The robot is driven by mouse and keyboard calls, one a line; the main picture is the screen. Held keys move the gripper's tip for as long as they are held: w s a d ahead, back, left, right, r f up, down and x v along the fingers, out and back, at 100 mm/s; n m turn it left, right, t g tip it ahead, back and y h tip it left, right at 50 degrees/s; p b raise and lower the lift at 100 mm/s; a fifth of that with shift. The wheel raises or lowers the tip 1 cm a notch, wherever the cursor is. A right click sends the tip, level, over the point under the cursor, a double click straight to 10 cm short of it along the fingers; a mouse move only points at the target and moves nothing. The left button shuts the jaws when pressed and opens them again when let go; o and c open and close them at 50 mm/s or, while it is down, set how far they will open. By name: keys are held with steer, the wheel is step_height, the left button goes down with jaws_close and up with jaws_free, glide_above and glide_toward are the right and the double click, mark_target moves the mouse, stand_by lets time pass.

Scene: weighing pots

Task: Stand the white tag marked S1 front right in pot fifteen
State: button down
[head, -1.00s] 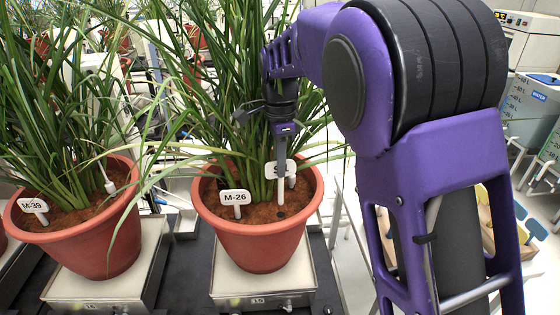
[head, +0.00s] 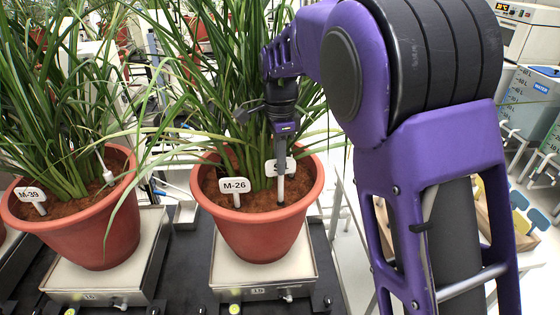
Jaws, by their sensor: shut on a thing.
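My gripper (head: 283,158) points straight down over the front right of a terracotta pot (head: 262,236) and is shut on a small white tag (head: 291,168). A finger covers most of the tag's lettering. The tag is upright, and its pale stem runs down to a small dark spot in the soil (head: 245,200). I cannot tell how deep the stem sits. The pot stands on a pale scale (head: 230,272) whose small plate looks like 15. A white tag marked M-26 (head: 235,185) stands at the front left of this pot.
Long green leaves (head: 215,95) rise from the pot close around my gripper. Another pot (head: 85,240) with a tag marked M-39 (head: 32,194) stands on a scale at left. Yellow and blue tags (head: 520,215) stand in a box at right.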

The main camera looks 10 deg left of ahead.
mark_target(280, 178)
steer(key=shift+f+b, duration=1.2)
steer(key=shift+f, duration=1.2)
steer(key=c, duration=0.9)
jaws_free()
step_height(280, 178, up, 17)
steer(key=p, duration=0.3)
steer(key=shift+r, duration=0.2)
